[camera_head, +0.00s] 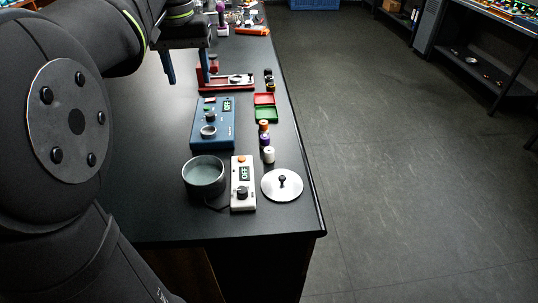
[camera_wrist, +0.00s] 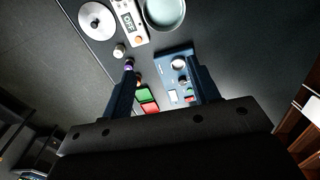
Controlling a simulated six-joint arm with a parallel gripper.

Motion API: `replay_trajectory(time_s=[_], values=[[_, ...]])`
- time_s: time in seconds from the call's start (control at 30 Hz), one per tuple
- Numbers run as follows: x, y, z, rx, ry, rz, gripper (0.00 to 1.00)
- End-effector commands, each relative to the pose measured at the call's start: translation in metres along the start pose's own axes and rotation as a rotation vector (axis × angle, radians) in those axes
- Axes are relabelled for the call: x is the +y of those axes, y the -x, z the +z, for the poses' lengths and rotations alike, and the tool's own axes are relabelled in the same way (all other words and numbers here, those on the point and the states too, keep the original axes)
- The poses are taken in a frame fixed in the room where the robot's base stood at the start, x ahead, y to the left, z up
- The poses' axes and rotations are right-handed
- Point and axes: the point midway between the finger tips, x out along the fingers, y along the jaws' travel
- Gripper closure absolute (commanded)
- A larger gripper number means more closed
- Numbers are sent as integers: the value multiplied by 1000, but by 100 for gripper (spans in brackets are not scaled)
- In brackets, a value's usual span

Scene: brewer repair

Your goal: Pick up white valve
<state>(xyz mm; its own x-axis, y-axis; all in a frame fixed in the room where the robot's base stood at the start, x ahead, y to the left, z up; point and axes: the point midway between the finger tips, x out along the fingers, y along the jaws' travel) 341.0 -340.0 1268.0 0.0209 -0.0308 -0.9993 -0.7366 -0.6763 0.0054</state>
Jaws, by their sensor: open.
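The white valve (camera_head: 268,155) is a small white cylinder standing on the dark bench, nearest in a short row with a purple valve (camera_head: 264,139) and an orange valve (camera_head: 263,126). In the wrist view the white valve (camera_wrist: 118,51) shows beyond the tip of the left finger, apart from it. My gripper (camera_head: 187,68) is open and empty above the bench, farther back and to the left of the valve in the head view. In the wrist view my gripper (camera_wrist: 161,68) has its fingers wide apart, and the left one partly covers the purple and orange valves.
A blue device (camera_head: 212,123), a grey pot (camera_head: 204,173), a white control box (camera_head: 243,183) and a round lid (camera_head: 282,185) stand around the valves. Green (camera_head: 266,115) and red (camera_head: 264,99) trays lie behind them. The bench's right edge is close to the valve row.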

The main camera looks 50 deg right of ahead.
Motion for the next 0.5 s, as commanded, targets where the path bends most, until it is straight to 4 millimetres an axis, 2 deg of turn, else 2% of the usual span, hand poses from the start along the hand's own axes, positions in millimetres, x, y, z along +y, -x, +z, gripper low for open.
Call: replay_trajectory(time_s=[0.2, 0.3, 0.4, 0.5], values=[[65, -71, -20, 141, -183, 33, 45], [95, -102, -22, 214, -263, 49, 45], [119, -126, -22, 275, -325, 64, 45], [135, -141, -20, 320, -365, 74, 45]])
